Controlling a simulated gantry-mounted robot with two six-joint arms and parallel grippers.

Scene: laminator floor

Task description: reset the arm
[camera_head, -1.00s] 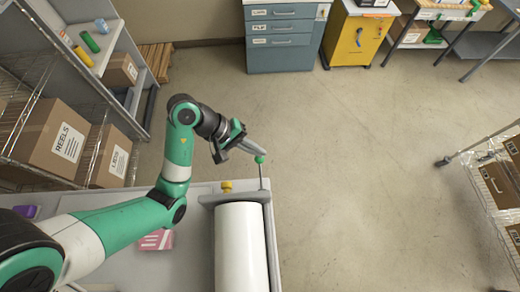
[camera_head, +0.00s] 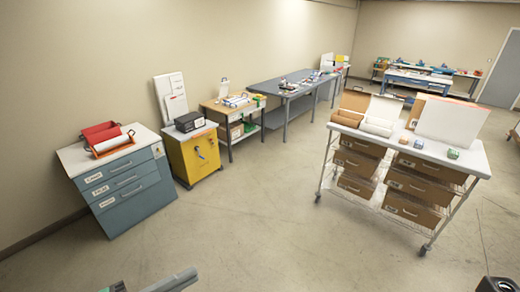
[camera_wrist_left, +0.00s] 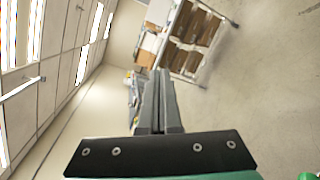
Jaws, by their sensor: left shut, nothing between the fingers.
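A white-topped cart (camera_head: 465,155) with brown boxes stands at the right. A blue-grey drawer cabinet (camera_head: 130,195), a yellow cabinet (camera_head: 196,155) and a long grey table (camera_head: 290,92) line the wall. The floor (camera_head: 265,215) between is clear.

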